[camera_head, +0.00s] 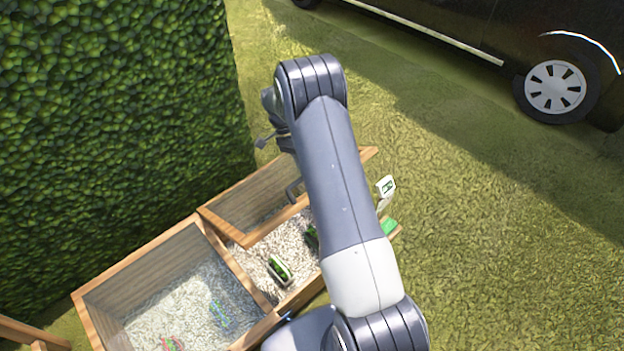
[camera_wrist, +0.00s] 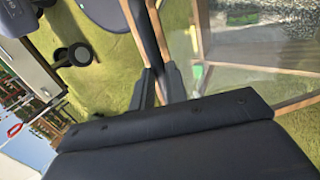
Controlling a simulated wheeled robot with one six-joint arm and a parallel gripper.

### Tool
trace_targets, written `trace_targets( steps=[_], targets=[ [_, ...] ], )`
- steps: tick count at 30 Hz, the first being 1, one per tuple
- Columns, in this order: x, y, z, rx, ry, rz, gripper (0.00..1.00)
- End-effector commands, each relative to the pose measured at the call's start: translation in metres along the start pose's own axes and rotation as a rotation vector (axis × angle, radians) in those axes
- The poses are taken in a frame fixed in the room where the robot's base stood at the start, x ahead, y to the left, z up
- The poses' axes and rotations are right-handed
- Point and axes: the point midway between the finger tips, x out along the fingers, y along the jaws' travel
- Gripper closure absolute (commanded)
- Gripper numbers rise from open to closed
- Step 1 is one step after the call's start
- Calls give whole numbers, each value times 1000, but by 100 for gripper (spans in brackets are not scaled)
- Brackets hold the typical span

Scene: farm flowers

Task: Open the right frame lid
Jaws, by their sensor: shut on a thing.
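The right frame lid (camera_head: 272,232) is a wood-framed clear pane. In the head view it stands tilted up, with pale gravel bare below its near edge. In the wrist view the pane and wooden rim of the lid (camera_wrist: 200,60) are at the right. My gripper (camera_wrist: 165,88) has its dark fingers close together beside that rim, shut on the lid's handle; the exact contact is hard to see. In the head view my arm hides the gripper and the lid's right part.
The left frame (camera_head: 95,318) holds gravel with coloured items. A small green plant pot (camera_head: 280,269) stands in the right frame. A white card (camera_head: 386,187) is by its right side. A tall hedge (camera_head: 110,130) borders the left; a dark vehicle (camera_head: 450,25) stands behind. Grass right is clear.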

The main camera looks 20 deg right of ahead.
Motion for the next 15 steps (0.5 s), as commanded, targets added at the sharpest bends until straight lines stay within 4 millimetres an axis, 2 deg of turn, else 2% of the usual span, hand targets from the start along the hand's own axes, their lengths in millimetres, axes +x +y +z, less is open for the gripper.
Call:
trace_targets(
  steps=[1,6,15],
  targets=[
    [-5,-8,1,-3,4,-26,100],
    [-11,-11,2,-4,2,-24,100],
    [-11,-12,2,-5,1,-22,100]
  ],
)
